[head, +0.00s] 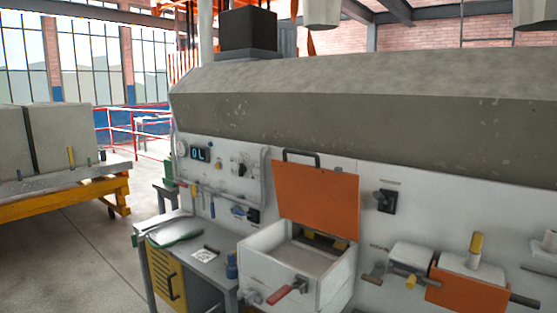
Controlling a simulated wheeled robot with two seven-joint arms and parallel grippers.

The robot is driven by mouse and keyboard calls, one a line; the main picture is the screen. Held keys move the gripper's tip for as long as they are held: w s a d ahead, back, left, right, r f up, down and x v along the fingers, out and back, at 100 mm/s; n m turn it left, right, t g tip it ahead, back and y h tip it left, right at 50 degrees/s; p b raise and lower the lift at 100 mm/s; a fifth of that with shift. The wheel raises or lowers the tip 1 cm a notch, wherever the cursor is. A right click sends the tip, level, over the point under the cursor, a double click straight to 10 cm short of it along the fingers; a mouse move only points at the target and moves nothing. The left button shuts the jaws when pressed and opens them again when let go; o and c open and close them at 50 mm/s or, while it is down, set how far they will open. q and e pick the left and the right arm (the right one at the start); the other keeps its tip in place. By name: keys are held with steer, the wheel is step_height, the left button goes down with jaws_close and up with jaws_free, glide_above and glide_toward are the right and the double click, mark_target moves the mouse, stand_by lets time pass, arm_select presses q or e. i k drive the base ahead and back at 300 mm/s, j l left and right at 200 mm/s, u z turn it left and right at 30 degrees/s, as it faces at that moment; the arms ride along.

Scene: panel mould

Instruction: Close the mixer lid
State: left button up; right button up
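The mixer is a white box (262,269) with an open top, fixed to the front of the large white machine. Its orange lid (318,198) stands raised, nearly upright, at the back of the opening. A black bar handle (301,155) sits at the lid's upper edge. The inside of the box is partly visible and looks light grey, with dark and yellowish parts at the back. A lever with a red grip (287,291) is on the front of the box. Neither of my grippers is in view.
A grey bench (210,263) with a yellow cabinet (166,273) stands left of the mixer. A black knob (385,200) and an orange unit (467,289) are on the right. A sloped grey hood (370,110) overhangs the panel. Open floor lies at left.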

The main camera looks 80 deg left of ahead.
mark_target(326, 200)
steer(key=u, duration=2.3)
